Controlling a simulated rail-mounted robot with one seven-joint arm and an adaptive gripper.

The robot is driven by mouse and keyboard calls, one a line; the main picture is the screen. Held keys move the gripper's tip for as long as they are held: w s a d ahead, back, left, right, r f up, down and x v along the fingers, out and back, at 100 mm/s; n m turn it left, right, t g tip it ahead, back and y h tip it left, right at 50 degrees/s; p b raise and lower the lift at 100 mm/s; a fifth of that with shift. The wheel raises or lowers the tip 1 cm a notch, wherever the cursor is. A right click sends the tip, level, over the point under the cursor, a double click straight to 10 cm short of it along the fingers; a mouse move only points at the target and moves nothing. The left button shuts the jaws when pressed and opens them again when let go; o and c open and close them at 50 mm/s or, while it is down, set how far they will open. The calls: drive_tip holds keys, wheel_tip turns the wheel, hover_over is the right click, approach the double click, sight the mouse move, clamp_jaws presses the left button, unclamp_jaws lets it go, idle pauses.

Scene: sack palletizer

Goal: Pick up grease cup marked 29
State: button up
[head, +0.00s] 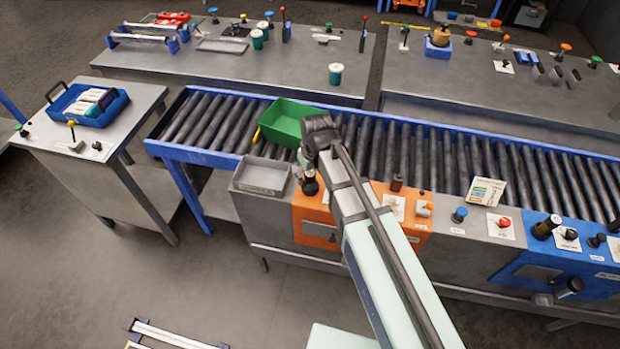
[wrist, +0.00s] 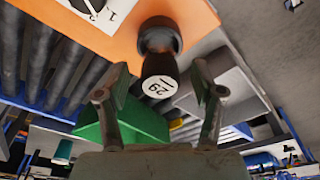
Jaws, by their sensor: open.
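The grease cup marked 29 (wrist: 160,84) is a dark, stubby cylinder with a white end face printed "29". It stands on a dark round base at the orange panel in the wrist view. A dark knob-like piece (head: 310,185) just below my arm's end in the head view appears to be the same cup. My gripper (wrist: 157,76) is open, with one finger on either side of the cup's image and a visible gap to each. I cannot tell how far the fingertips are from it in depth. The arm's end mostly hides the gripper in the head view.
A green bin (head: 284,123) sits on the roller conveyor (head: 390,145) behind the orange panel (head: 312,224). A grey tray (head: 261,177) is just left of the cup. Several knobs and cards, including a red button (head: 503,222), line the ledge to the right.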

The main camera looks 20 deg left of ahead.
drive_tip(key=shift+f, duration=0.25)
drive_tip(key=c, duration=1.2)
drive_tip(key=shift+r, duration=0.1)
drive_tip(key=shift+c, duration=0.2)
wheel_tip(320, 180, up, 25)
idle(0.6)
drive_tip(key=shift+b, duration=0.3)
